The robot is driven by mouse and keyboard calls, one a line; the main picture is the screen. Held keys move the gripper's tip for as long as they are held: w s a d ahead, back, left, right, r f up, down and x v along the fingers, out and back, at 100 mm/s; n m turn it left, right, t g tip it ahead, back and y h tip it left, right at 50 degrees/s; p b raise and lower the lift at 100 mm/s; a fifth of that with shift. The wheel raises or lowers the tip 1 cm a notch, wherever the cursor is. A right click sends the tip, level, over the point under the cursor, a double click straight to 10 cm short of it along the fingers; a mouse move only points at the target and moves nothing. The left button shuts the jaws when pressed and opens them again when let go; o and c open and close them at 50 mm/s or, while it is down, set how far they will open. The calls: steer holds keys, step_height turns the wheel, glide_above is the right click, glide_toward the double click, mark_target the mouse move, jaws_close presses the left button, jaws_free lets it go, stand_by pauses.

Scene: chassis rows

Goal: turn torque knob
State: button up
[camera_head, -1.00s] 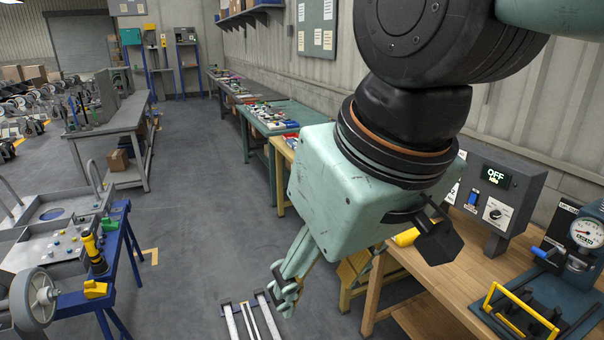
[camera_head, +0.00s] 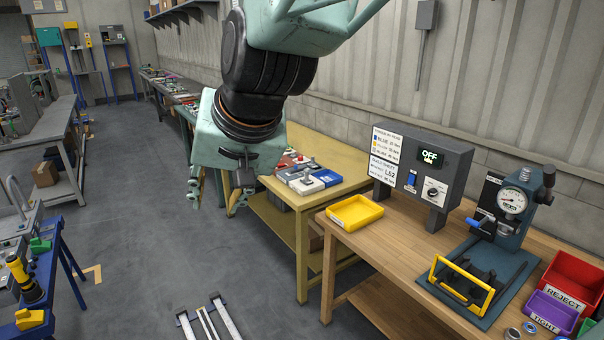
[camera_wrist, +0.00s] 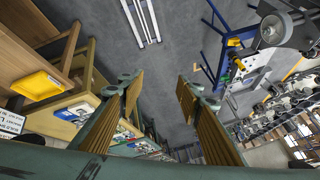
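The torque knob (camera_head: 432,192) is a small dark dial on a white plate. It sits on the front of a grey control box (camera_head: 462,165) that stands on the wooden bench. My gripper (camera_head: 213,192) hangs over the aisle, left of the bench and well apart from the box. In the wrist view my gripper (camera_wrist: 160,88) shows two fingers spread wide with nothing between them. The knob is not visible in the wrist view.
A yellow tray (camera_head: 354,213) lies on the wooden bench (camera_head: 400,236) left of the box. A press with a gauge (camera_head: 512,201) and a yellow guard stands to the right, beside red and purple bins (camera_head: 553,312). Floor rails (camera_head: 208,318) run below.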

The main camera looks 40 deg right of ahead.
steer(key=w+d+f+m+t+h, duration=0.3)
steer(key=w+d+m, duration=0.4)
steer(key=w+d, duration=0.85)
steer(key=w+d+f+m+g+h+b, duration=0.1)
steer(key=w+d+f+m+h, duration=0.2)
steer(key=d, duration=0.8)
steer(key=d+f+m+g+h+b, duration=0.1)
steer(key=d+f+m+h, duration=0.3)
steer(key=d, duration=0.7)
steer(key=s+d+f+m+g+h, duration=0.25)
steer(key=s+d+f, duration=0.2)
steer(key=d, duration=0.55)
steer(key=s+d+f+m+g+h, duration=0.1)
steer(key=s+d+f+m, duration=0.25)
steer(key=d+f, duration=0.4)
steer(key=s+d+f+m+g+h, duration=0.2)
steer(key=s+d, duration=0.4)
steer(key=s, duration=0.3)
steer(key=s+d+f+m+g+h+b, duration=0.1)
steer(key=s+d+f+m+g+h, duration=0.1)
steer(key=s+d, duration=0.5)
step_height(320, 180, down, 2)
steer(key=s+m+g, duration=0.1)
steer(key=g, duration=0.2)
steer(key=shift+s+d+f, duration=0.15)
steer(key=shift+s+f, duration=0.1)
steer(key=shift+s, duration=0.1)
